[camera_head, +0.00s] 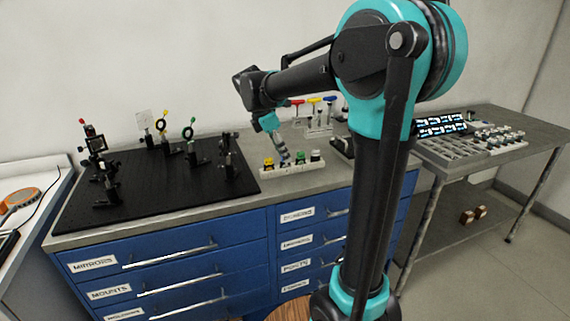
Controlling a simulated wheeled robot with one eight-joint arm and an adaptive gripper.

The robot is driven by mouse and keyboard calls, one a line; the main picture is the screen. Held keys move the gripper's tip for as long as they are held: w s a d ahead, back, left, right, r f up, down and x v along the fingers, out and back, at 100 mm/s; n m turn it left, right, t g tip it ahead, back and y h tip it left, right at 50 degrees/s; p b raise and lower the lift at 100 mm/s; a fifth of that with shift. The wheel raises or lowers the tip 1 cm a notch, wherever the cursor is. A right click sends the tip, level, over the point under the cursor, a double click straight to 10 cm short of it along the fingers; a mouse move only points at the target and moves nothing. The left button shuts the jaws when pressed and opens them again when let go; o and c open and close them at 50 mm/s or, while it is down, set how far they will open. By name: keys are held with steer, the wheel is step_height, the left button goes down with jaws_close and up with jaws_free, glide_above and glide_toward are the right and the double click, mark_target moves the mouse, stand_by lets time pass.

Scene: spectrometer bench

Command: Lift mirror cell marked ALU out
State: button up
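A white rack (293,170) stands near the front edge of the bench top. It holds small round pieces, possibly the mirror cells: a yellow-topped one (268,164), a green-topped one (300,158) and a dark-topped one (315,156). No ALU marking can be read at this size. My gripper (285,158) points down at the rack between the yellow-topped and green-topped pieces. It covers that part of the rack. Whether its fingers touch or hold a piece there cannot be told.
A black breadboard (150,195) with several upright optic mounts lies left of the rack. Behind the rack, a stand (319,125) holds red, yellow and blue-handled tools. A grey side table (510,130) with trays stands right. My arm hides part of the bench's right end.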

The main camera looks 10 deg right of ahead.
steer(key=shift+x, duration=1.3)
steer(key=shift+c, duration=0.6)
jaws_close()
steer(key=shift+r, duration=0.15)
